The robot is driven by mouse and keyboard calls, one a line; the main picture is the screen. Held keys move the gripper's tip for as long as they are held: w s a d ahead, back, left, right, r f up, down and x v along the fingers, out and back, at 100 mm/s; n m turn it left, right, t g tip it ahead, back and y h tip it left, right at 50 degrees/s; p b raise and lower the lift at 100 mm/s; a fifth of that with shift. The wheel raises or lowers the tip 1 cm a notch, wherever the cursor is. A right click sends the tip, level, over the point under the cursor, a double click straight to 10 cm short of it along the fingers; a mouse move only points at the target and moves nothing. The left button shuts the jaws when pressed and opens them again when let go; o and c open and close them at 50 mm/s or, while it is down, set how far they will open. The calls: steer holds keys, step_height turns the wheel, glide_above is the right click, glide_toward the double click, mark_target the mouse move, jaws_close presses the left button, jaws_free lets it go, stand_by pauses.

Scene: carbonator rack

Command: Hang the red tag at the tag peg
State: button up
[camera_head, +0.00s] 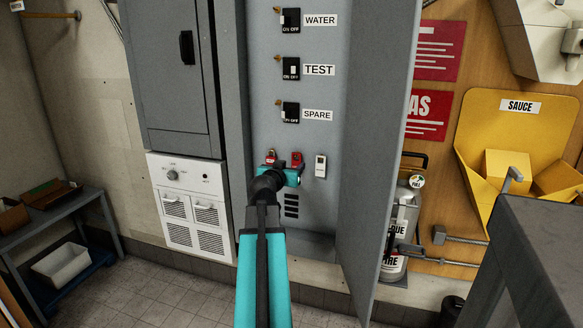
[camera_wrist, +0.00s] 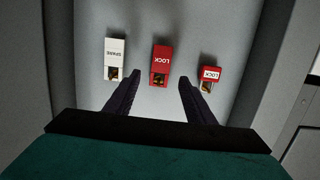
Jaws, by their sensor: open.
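The red tag (camera_wrist: 161,62), marked LOCK, hangs on the grey panel in the middle of a row of three; it also shows in the head view (camera_head: 297,157). My gripper (camera_wrist: 159,77) is open, its dark fingers reaching toward the panel on either side of the red tag. I cannot tell whether they touch it. In the head view my gripper (camera_head: 282,174) is just below the row. Brass pegs stick out beside the WATER switch (camera_head: 277,9), the TEST switch (camera_head: 278,58) and the SPARE switch (camera_head: 278,102). I cannot tell which is the tag peg.
A smaller red lock (camera_wrist: 209,73) and a white SPARE tag (camera_wrist: 115,58) hang close on either side of the red tag. The open grey cabinet door (camera_head: 380,150) stands to the right. A yellow SAUCE bin (camera_head: 475,130) is on the far-right wall.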

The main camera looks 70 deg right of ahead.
steer(key=shift+s+a+r+b, duration=0.1)
steer(key=shift+a+b, duration=0.1)
steer(key=shift+a, duration=0.75)
steer(key=shift+a+r+b, duration=0.1)
steer(key=shift+a+b, duration=0.05)
steer(key=shift+a, duration=0.75)
